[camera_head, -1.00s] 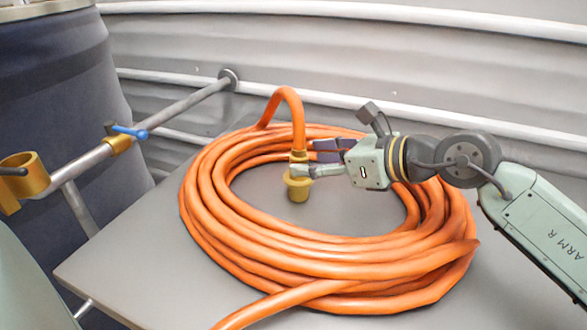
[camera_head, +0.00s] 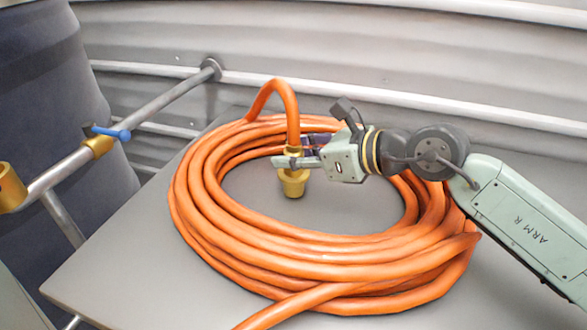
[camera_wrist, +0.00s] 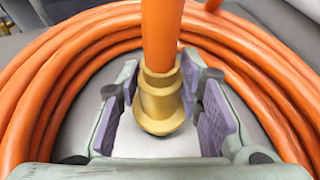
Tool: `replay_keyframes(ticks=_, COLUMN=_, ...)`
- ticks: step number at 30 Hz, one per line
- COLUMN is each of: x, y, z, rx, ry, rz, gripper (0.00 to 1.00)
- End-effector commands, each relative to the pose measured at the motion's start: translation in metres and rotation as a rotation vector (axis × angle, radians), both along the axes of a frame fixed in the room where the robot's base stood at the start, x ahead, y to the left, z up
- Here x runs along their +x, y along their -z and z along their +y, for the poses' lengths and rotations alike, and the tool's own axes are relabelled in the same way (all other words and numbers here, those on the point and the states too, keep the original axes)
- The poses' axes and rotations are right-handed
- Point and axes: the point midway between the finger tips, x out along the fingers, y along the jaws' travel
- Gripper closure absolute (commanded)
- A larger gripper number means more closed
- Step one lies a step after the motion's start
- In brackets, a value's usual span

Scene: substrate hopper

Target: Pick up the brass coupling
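The brass coupling (camera_head: 293,184) is on the end of the orange hose, which arches up and hangs down inside its coil. It points downward; I cannot tell whether it touches the table. My gripper (camera_head: 291,154) comes from the right with its fingers on either side of the coupling; the near finger reaches across its upper part. In the wrist view the coupling (camera_wrist: 161,104) stands between the purple-padded fingers. Narrow gaps show on both sides, so my gripper is open around it and not closed on it.
The coiled orange hose (camera_head: 330,262) surrounds the coupling on the grey table (camera_head: 130,258). Its tail runs off the front edge. A pipe rail (camera_head: 160,108) with a blue-handled valve (camera_head: 112,132) and a dark drum (camera_head: 45,110) stand left. A corrugated wall (camera_head: 330,50) closes the back.

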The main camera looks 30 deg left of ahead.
Motion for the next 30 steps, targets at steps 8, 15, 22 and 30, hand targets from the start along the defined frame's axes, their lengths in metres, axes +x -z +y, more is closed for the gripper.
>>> replay_keyframes(ticks=8, x=0.000, y=0.000, z=0.000, rx=0.000, ry=0.000, rz=0.000, gripper=0.88)
replay_keyframes(ticks=15, x=0.000, y=0.000, z=0.000, rx=0.000, ry=0.000, rz=0.000, gripper=1.00)
replay_keyframes(ticks=22, x=0.000, y=-0.002, z=0.000, rx=0.001, ry=0.000, rz=0.000, gripper=1.00)
replay_keyframes(ticks=30, x=0.001, y=-0.045, z=0.000, rx=0.002, ry=0.001, rz=-0.002, gripper=1.00)
